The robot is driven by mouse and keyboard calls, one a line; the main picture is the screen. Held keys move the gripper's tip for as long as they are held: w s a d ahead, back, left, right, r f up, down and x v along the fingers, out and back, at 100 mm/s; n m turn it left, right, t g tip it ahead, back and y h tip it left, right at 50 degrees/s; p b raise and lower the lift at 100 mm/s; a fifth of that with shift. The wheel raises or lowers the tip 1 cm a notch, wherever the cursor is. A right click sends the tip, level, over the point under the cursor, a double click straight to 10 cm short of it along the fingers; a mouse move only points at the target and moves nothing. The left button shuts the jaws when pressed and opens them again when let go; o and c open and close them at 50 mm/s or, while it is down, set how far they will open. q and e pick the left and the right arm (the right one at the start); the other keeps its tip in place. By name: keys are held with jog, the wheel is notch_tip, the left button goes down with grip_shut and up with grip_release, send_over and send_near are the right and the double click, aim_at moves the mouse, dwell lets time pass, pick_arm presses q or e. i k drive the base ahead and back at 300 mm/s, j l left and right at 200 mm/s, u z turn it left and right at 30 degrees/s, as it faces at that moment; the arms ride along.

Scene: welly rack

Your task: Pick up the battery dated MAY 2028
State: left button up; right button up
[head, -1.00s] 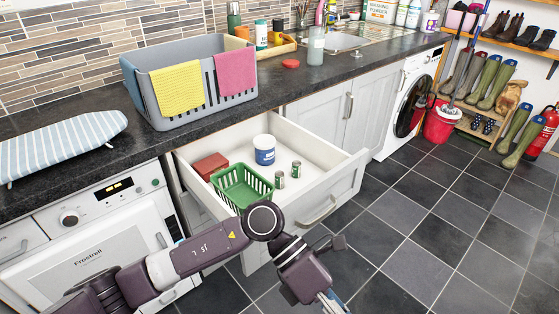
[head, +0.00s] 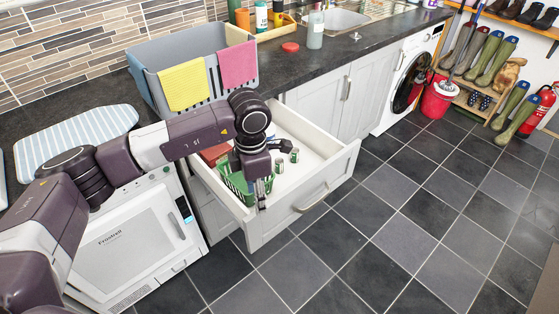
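Two small green-and-silver batteries stand upright in the open white drawer (head: 312,150). One battery (head: 279,166) is nearer; the other battery (head: 294,155) is just behind it to the right. Their dates are too small to read. My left gripper (head: 262,203) points down over the drawer's front left part, beside the green basket and left of and nearer than the batteries. Its fingers are small and seen edge-on, so I cannot tell how far apart they are. No battery shows between them. My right gripper is not in view.
The green basket (head: 234,186) and a reddish-brown box (head: 212,154) are in the drawer's left side, partly behind my arm. A grey laundry basket (head: 205,75) stands on the worktop (head: 350,66) above. The floor right of the drawer is clear.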

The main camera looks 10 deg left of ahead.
aim_at(278, 162)
jog(key=i, duration=0.95)
